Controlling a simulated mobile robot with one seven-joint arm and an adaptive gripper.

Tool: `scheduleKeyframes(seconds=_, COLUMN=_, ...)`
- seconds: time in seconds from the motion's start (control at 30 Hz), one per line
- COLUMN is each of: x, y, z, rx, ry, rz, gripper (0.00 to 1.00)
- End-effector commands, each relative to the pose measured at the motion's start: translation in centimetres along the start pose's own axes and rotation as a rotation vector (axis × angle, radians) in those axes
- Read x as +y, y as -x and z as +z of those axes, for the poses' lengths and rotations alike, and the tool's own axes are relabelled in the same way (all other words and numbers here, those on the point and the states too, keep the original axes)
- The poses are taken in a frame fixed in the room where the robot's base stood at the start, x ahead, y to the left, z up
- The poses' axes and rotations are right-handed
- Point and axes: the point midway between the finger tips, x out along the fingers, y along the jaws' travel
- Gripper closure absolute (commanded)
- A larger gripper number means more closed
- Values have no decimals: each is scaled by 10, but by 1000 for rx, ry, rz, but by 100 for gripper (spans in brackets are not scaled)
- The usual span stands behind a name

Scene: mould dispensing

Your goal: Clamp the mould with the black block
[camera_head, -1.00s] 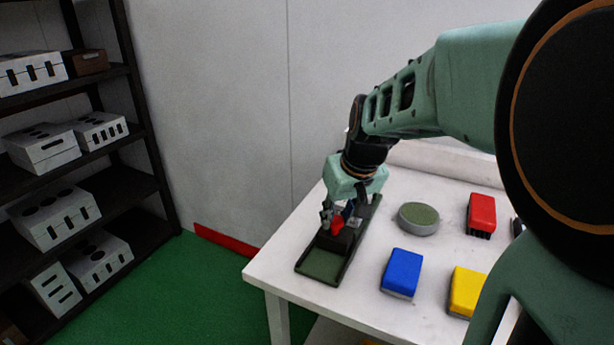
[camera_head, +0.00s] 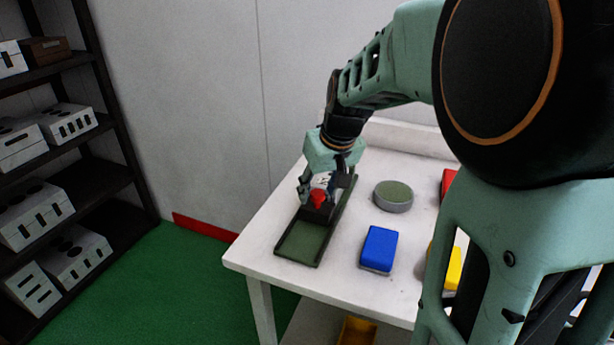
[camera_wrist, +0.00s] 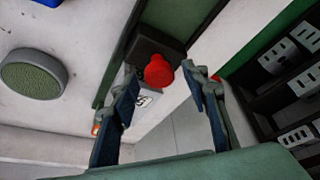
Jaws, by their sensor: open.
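A long dark tray with a green floor (camera_head: 301,242) lies along the left side of the white table. The black block (camera_head: 317,214) sits across the tray, and a red knob (camera_head: 319,199) stands on it. The block also shows in the wrist view (camera_wrist: 151,45), with its knob (camera_wrist: 158,71). A pale piece with dark markings (camera_wrist: 144,101), perhaps the mould, lies beside the block and is partly hidden by a finger. My gripper (camera_head: 318,192) is over the tray at the knob. In the wrist view its open fingers (camera_wrist: 161,78) lie either side of the knob; contact is unclear.
A round grey-green pad (camera_head: 394,196), a blue block (camera_head: 378,249), a yellow block (camera_head: 453,270) and a red block (camera_head: 448,183) are right of the tray. My arm partly covers the last two. A dark shelf (camera_head: 90,178) with white boxes stands at left.

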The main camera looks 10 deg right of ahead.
Motion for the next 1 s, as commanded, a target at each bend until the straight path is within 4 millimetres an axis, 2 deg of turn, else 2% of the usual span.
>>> scheduleKeyframes(seconds=0.17, x=0, y=14, z=-1, rx=3, ry=0, rz=1, gripper=58)
scheduleKeyframes(seconds=0.5, x=0, y=67, z=-1, rx=3, ry=-1, rz=1, gripper=58)
scheduleKeyframes(seconds=0.63, x=0, y=74, z=0, rx=2, ry=0, rz=1, gripper=58)
scheduleKeyframes(seconds=0.87, x=0, y=75, z=0, rx=0, ry=0, rz=0, gripper=58)
scheduleKeyframes(seconds=1.0, x=-2, y=75, z=2, rx=-12, ry=24, rz=5, gripper=71)
